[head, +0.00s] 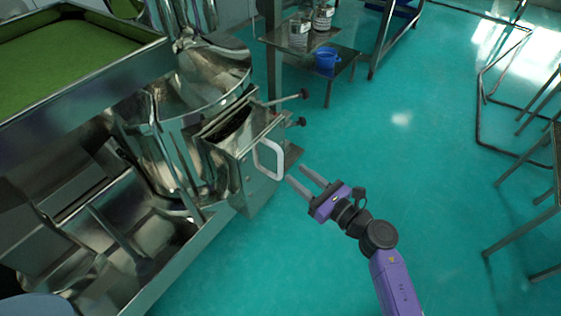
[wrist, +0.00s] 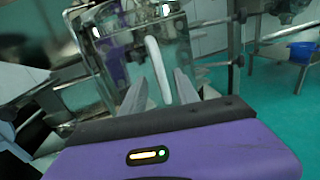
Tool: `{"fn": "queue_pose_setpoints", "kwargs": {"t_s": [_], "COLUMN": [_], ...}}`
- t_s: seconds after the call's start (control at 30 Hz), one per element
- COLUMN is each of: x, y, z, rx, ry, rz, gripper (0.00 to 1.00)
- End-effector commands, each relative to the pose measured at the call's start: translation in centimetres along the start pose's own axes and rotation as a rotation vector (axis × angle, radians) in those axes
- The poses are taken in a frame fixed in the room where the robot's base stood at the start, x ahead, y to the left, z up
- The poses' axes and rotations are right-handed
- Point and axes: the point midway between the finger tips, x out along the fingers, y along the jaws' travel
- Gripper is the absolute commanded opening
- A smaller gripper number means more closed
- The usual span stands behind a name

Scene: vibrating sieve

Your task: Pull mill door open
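The mill door (head: 262,175) is a shiny metal panel on the front of the steel mill. It has a white D-shaped handle (head: 268,159). My gripper (head: 297,178) is open and empty, its two fingers pointing at the handle from the right with a small gap between. In the wrist view the handle (wrist: 158,68) stands upright just beyond and between the spread fingers (wrist: 160,88), and the door (wrist: 118,62) is behind it. I cannot tell how far the door stands from the mill body.
Two knobbed rods (head: 290,98) stick out beside the door top. A metal shelf stand (head: 300,40) holds jars and a blue bucket (head: 326,59) behind. A green-lined tray (head: 70,45) is at upper left. Green floor (head: 430,140) is clear on the right, with metal frames at its edge.

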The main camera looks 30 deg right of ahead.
Motion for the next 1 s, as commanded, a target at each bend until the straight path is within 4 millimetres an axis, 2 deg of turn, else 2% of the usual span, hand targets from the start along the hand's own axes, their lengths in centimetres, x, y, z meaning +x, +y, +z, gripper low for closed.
{"fn": "queue_pose_setpoints", "kwargs": {"t_s": [0.17,0.6,0.77,1.0], "x": [0.8,6.9,7.7,7.8], "y": [0.1,0.1,0.1,0.1], "z": [0.1,0.1,0.1,0.1], "rx": [-0.039,-0.035,-0.034,-0.034], "ry": [-0.003,-0.005,-0.004,-0.004], "rz": [0.003,0.001,0.001,0.001], "gripper": [0.37,0.37,0.37,0.37]}}
